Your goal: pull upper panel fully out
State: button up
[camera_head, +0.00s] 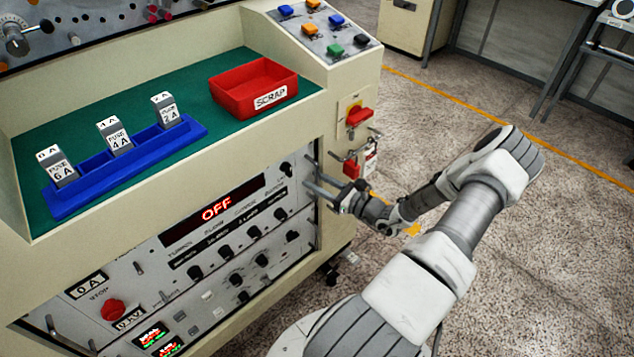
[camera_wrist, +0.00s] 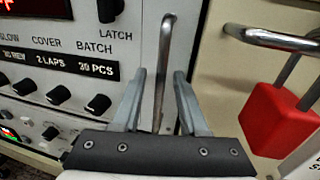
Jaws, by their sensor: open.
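The upper panel (camera_head: 265,208) has a dark display reading OFF and a row of black knobs. It also shows in the wrist view (camera_wrist: 140,50). It looks level with the cabinet front. Its right-hand handle (camera_wrist: 163,65) is an upright metal bar in the wrist view. My gripper (camera_head: 318,180) is at the panel's right end in the head view. In the wrist view my gripper (camera_wrist: 160,90) is open, with one finger on each side of the handle and gaps visible between them. In the head view the fingers partly hide the handle.
A red padlock (camera_wrist: 280,120) hangs on a metal bar just right of my gripper. A red switch (camera_head: 358,115) is on the cabinet side. The floor right of the cabinet is clear around my arm.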

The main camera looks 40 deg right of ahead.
grip_shut()
dwell(1.4)
